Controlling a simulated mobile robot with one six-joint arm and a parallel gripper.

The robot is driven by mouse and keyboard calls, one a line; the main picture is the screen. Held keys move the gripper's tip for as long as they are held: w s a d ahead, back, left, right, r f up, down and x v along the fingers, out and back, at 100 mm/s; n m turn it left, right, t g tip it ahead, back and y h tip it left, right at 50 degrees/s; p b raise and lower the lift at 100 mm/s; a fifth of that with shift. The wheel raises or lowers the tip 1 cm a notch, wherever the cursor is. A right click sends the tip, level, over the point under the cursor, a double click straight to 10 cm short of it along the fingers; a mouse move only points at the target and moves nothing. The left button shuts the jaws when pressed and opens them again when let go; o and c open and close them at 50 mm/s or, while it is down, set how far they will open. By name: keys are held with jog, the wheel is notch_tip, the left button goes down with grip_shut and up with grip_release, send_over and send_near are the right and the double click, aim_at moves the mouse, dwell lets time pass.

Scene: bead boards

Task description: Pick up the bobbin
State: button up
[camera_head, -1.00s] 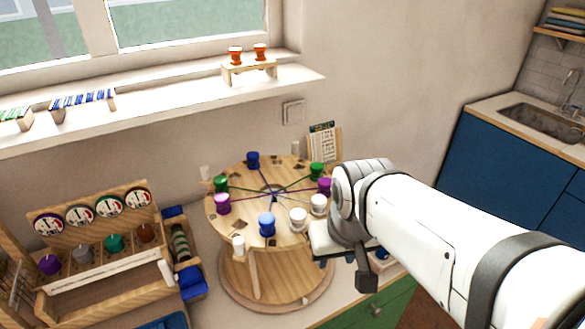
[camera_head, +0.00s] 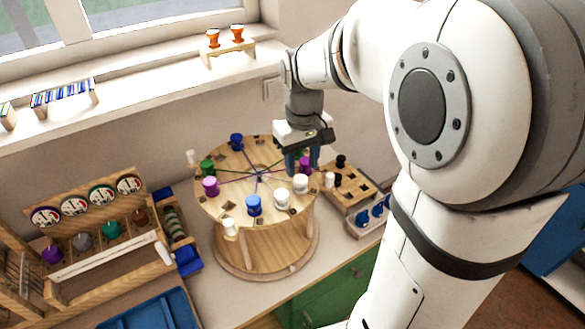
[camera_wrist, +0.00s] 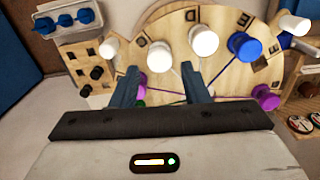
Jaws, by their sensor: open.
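The bobbins stand around the rim of a round wooden board (camera_head: 235,210) with coloured threads crossing it. Its right side holds a purple bobbin (camera_head: 305,163) and two white bobbins (camera_head: 300,184) (camera_head: 281,198). A blue bobbin (camera_head: 253,204) stands at the front and a purple one (camera_head: 210,186) at the left. My gripper (camera_head: 302,166) is open and points down over the board's right edge, near the right purple bobbin. In the wrist view, a purple bobbin (camera_wrist: 141,80) shows beside the left finger, partly hidden. I cannot tell whether it lies between the fingers.
Right of the board are a wooden rack with black pieces (camera_head: 340,161) and a tray of blue pieces (camera_head: 362,217). A wooden stand with labelled discs (camera_head: 101,194) is at the left. Orange spools (camera_head: 213,38) sit on the windowsill. A blue tray (camera_head: 150,312) lies at the front.

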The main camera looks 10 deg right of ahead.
aim_at(300, 178)
jog(key=f, duration=0.2)
jog(key=f+p, duration=0.1)
jog(key=f, duration=0.3)
jog(key=shift+w+f, duration=0.25)
jog(key=shift+w, duration=0.05)
jog(key=c, duration=0.7)
